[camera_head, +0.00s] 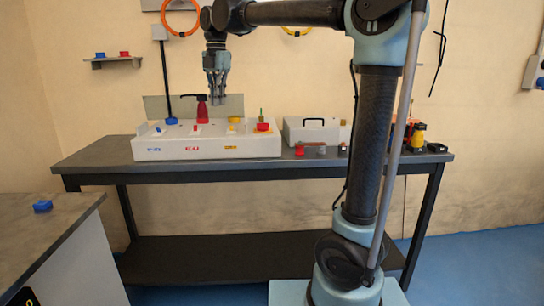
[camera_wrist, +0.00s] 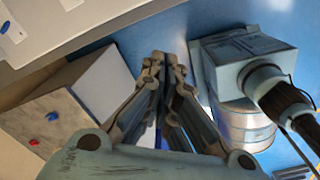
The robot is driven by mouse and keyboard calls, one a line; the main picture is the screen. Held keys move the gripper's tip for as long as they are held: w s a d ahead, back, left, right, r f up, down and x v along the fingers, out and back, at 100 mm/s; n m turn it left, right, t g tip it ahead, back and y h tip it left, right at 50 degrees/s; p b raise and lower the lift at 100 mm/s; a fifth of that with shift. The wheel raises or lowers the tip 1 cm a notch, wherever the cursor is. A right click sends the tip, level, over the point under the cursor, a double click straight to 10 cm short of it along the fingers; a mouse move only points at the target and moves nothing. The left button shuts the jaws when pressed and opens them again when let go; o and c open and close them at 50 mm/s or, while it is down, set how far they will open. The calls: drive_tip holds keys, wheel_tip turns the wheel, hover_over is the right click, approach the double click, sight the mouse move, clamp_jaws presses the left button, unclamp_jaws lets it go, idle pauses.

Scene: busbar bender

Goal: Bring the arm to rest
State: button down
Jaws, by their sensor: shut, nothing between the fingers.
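My gripper (camera_head: 217,99) hangs pointing down from my raised arm, above the white bender unit (camera_head: 240,148) on the workbench. In the head view there is air between the fingertips and the bender's top. In the wrist view my gripper (camera_wrist: 165,58) has its fingers together with nothing between them.
The dark workbench (camera_head: 95,158) stands against the wall. A white case (camera_head: 312,131) and small tools sit on its right part. A grey counter (camera_head: 20,240) with a blue block (camera_head: 42,206) is at the lower left. A small shelf (camera_head: 113,60) and hoops hang on the wall.

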drive_tip(key=s+d+f+m, duration=0.2)
drive_tip(key=d+f+m, duration=0.25)
drive_tip(key=d, duration=0.35)
drive_tip(key=s+d+f+m+t, duration=0.1)
drive_tip(key=s+d+f+m, duration=0.3)
drive_tip(key=d, duration=0.4)
drive_tip(key=s+d+f+m, duration=0.1)
drive_tip(key=d+f+m, duration=0.45)
drive_tip(key=d, duration=0.25)
drive_tip(key=s+d+f+m, duration=0.6)
drive_tip(key=s+f+m, duration=0.1)
drive_tip(key=f, duration=0.3)
drive_tip(key=s+d+f+m+t, duration=0.1)
drive_tip(key=s+d+f+m, duration=0.6)
drive_tip(key=f, duration=0.4)
drive_tip(key=shift+s+d+m, duration=0.25)
drive_tip(key=shift+m, duration=0.65)
drive_tip(key=shift+w+f, duration=0.25)
drive_tip(key=shift+w, duration=0.2)
drive_tip(key=shift+s, duration=0.1)
